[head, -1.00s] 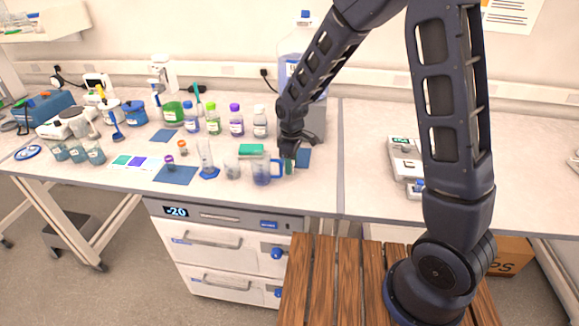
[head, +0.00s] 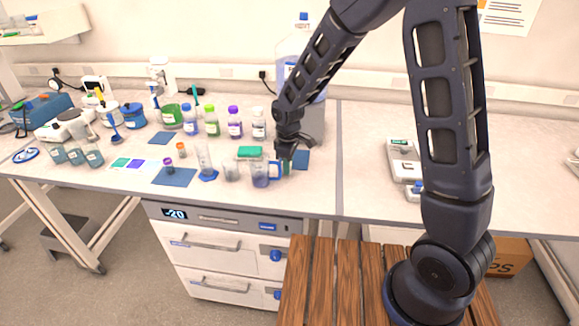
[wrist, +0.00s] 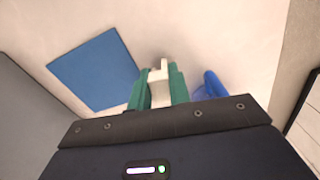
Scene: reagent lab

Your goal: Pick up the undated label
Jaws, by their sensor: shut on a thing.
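In the head view the gripper hides this piece.
A blue mat (wrist: 95,68) lies left of the fingers in the wrist view, and the blue handle (wrist: 212,86) is close on their right. A green box (head: 249,151) and several bottles stand to the left. The bench farther right is mostly clear.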

